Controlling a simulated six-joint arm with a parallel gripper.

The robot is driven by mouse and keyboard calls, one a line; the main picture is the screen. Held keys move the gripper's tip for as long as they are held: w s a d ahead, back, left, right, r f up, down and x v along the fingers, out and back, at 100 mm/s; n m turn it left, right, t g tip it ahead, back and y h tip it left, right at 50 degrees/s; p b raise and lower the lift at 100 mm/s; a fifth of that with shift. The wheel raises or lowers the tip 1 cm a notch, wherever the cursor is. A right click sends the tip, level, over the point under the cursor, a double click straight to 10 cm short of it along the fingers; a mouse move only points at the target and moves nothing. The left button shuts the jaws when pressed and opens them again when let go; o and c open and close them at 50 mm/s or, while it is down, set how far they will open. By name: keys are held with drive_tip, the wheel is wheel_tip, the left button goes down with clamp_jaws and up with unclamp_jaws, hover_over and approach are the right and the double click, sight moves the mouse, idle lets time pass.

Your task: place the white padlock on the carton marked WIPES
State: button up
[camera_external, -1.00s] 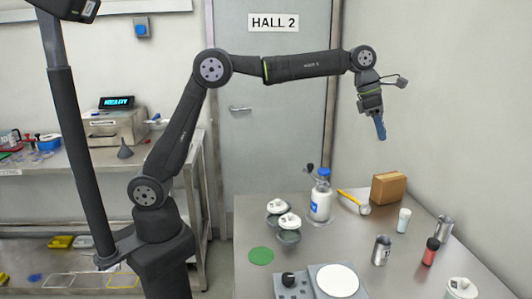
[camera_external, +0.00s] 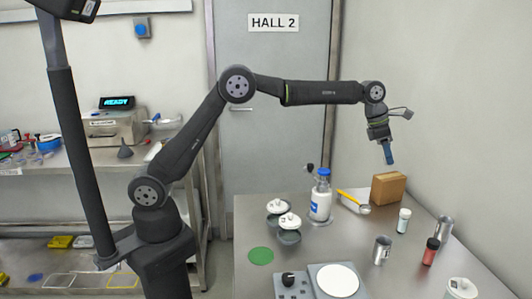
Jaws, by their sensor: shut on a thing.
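My gripper (camera_external: 388,154) is in the air above the back right of the table, pointing down and slightly tilted. Its lower end shows blue. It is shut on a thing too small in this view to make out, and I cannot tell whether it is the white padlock. I see no padlock clearly on the table. A brown carton (camera_external: 388,189) stands at the back right, below my gripper and apart from it. I cannot read any marking on it.
The steel table holds a blue-capped bottle (camera_external: 320,197), a white cup (camera_external: 403,221), a metal can (camera_external: 382,250), a red bottle (camera_external: 430,252), white-lidded pots (camera_external: 289,222) and a plate device (camera_external: 337,280). A yellow-handled tool (camera_external: 353,201) lies left of the carton. The wall is close on the right.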

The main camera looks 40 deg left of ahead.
hover_over(387, 177)
drive_tip(key=a, duration=0.1)
drive_tip(key=f, duration=0.3)
drive_tip(key=shift+s+a+f, duration=0.2)
drive_tip(key=shift+s+f, duration=0.05)
drive_tip(key=shift+f, duration=1.9)
drive_tip(key=shift+f, duration=0.15)
drive_tip(key=o, duration=1)
drive_tip(key=shift+o, duration=0.2)
